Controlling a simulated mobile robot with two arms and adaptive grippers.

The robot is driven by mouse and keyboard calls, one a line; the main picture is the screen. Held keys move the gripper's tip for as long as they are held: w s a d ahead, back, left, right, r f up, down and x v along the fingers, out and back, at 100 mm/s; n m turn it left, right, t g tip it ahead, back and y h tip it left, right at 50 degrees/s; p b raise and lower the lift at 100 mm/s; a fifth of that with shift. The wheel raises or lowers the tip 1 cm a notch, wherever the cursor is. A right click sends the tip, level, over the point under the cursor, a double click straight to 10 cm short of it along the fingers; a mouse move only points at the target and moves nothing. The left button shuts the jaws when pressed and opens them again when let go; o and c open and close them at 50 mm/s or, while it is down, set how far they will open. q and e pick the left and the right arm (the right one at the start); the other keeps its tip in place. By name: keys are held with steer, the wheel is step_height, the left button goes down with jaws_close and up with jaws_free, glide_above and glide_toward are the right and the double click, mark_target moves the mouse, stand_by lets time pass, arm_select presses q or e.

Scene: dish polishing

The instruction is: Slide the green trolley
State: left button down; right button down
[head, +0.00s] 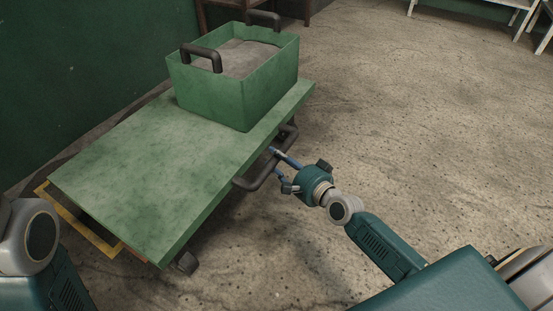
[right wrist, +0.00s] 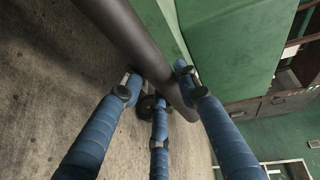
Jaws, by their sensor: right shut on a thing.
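The green trolley (head: 140,175) stands at the left of the head view, with a flat green deck, dark wheels and a dark handle bar (head: 250,182) along its right side. My right gripper (head: 276,161) is at this handle, shut on it. In the right wrist view the blue fingers (right wrist: 158,88) are around the dark bar (right wrist: 122,35), with green trolley surface behind it. The exact finger contact is partly hidden. Only a part of my left arm shows at the lower left; its gripper is out of view.
A green open box (head: 208,98) with dark handles and a grey inside stands on the far part of the deck. A yellow floor marking (head: 68,212) shows beside the trolley's left end. A dark green wall (head: 80,70) is behind. The concrete floor (head: 420,130) to the right is clear.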

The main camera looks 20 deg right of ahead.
steer(key=shift+s+f, duration=0.15)
steer(key=shift+f, duration=0.1)
steer(key=c, duration=1.7)
jaws_free()
steer(key=o, duration=0.4)
steer(key=shift+s+d, duration=0.15)
steer(key=shift+d, duration=0.05)
steer(key=shift+o, duration=0.4)
steer(key=shift+r, duration=0.15)
steer(key=v, duration=1.2)
